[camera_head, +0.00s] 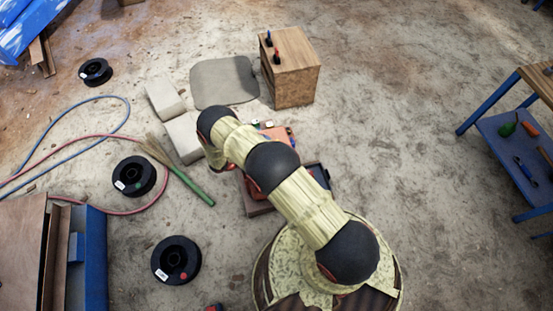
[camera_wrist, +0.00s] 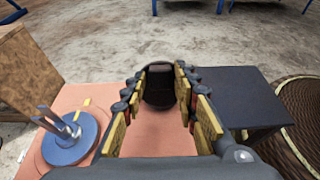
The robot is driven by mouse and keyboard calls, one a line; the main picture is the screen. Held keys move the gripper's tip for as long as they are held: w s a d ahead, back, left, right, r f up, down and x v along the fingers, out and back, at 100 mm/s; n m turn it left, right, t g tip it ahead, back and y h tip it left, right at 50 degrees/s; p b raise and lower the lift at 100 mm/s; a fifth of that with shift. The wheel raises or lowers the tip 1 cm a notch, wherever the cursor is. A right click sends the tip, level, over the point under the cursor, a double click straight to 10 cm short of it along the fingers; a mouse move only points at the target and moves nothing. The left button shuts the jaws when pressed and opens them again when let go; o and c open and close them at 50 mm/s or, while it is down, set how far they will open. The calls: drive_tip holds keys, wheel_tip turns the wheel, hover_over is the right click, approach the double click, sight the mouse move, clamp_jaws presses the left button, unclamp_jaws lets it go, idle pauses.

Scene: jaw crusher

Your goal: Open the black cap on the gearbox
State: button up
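In the wrist view, a dark rounded black cap (camera_wrist: 159,85) stands at the far end of a salmon-coloured surface (camera_wrist: 153,138), which seems to be the gearbox top. My gripper (camera_wrist: 160,82) has its two yellow-padded fingers apart, one on each side of the cap. The cap nearly fills the space between the fingertips; I cannot tell whether the pads touch it. In the head view, my arm hides the gripper and the cap. A red-orange part (camera_head: 257,192), perhaps the gearbox, shows partly beneath the arm.
In the wrist view, a blue disc with a grey upright piece (camera_wrist: 70,138) is at left and a dark flat-topped block (camera_wrist: 235,95) at right. In the head view, a wooden box (camera_head: 293,72), grey blocks (camera_head: 165,97) and a black spool (camera_head: 134,176) stand nearby.

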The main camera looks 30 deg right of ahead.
drive_tip(key=shift+o, duration=1.2)
drive_tip(key=v, duration=1.2)
